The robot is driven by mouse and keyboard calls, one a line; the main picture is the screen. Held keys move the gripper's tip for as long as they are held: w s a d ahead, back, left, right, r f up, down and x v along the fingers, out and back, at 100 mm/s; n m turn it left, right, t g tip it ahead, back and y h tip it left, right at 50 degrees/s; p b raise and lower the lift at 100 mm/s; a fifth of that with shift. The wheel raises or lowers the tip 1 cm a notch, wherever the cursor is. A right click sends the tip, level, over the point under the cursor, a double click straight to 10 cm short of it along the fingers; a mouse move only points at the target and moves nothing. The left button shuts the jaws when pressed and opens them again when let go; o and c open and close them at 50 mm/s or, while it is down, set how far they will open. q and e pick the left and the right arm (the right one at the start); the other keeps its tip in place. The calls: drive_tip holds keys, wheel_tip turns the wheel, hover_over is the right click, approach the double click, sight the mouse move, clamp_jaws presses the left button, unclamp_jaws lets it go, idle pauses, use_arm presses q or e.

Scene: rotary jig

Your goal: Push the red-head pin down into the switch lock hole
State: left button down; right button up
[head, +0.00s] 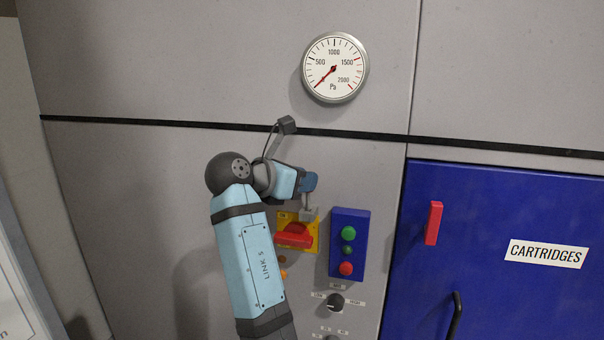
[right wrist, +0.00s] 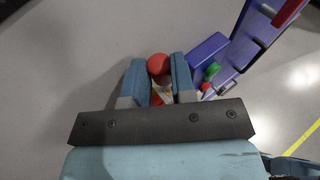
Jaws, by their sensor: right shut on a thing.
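The red-head pin shows in the right wrist view as a round red head (right wrist: 159,64) between my two blue fingers. My right gripper (head: 308,211) is shut on it. In the head view the fingertips are at the top right edge of the yellow switch plate (head: 313,241), just above the red switch handle (head: 294,237). The pin is hidden by the gripper in the head view. The lock hole cannot be made out in either view, so I cannot tell how the pin sits to it. My left gripper is not in view.
A blue button box (head: 348,262) with green and red buttons stands close to the right of the switch. A black knob (head: 335,303) is below. A round gauge (head: 335,69) is above. A blue cartridges door (head: 491,205) with a red handle (head: 433,223) is at right.

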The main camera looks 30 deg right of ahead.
sight(315, 96)
drive_tip(key=shift+f, duration=1.5)
drive_tip(key=shift+f, duration=0.1)
drive_tip(key=o, duration=1)
wheel_tip(315, 96, up, 19)
drive_tip(key=b, duration=0.2)
drive_tip(key=shift+b, duration=0.3)
drive_tip(key=shift+r, duration=0.5)
